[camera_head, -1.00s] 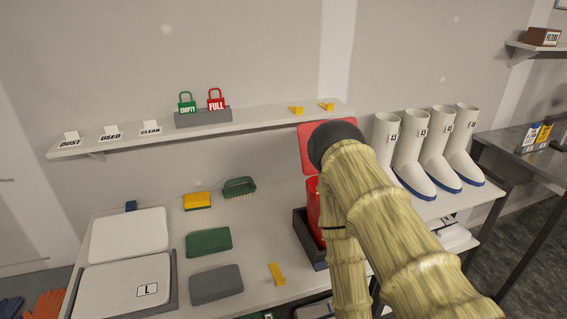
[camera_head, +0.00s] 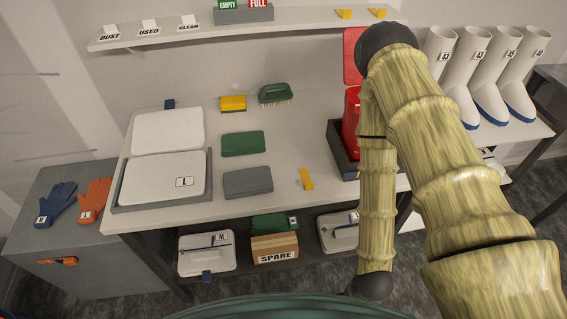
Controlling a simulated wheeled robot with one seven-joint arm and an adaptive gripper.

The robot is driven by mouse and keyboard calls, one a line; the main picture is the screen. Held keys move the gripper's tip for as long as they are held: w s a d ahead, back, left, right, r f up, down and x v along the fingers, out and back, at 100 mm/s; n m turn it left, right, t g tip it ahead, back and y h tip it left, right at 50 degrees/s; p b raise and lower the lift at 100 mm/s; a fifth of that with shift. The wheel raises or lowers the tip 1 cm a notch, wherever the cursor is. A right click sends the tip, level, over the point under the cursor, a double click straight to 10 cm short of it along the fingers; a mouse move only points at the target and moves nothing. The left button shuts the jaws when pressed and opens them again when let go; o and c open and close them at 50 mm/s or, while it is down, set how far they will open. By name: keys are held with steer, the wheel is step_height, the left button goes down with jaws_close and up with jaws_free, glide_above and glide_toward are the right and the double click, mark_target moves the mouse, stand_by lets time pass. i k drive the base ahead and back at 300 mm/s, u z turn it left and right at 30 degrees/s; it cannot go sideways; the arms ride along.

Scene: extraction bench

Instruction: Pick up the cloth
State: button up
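Two flat, soft-edged pads lie on the bench and look like folded cloths: a green one (camera_head: 243,144) and a grey one (camera_head: 248,182) just in front of it. I cannot tell which one is the cloth meant. Another green folded piece (camera_head: 275,223) lies on the lower shelf on top of a cardboard box, with a small label. My arm rises on the right and bends down in front of the bench, ending in a dark rounded part low in the view. My gripper's fingers do not show.
A yellow sponge (camera_head: 233,104), a green brush (camera_head: 276,93) and a yellow clip (camera_head: 306,180) lie on the bench. A red container (camera_head: 351,122) is partly behind my arm. White boots (camera_head: 490,95) stand right. Gloves (camera_head: 58,200) lie on a grey cabinet.

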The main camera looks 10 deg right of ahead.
mark_target(248, 182)
steer(key=u, duration=0.5)
steer(key=k, duration=0.6)
steer(key=u, duration=0.2)
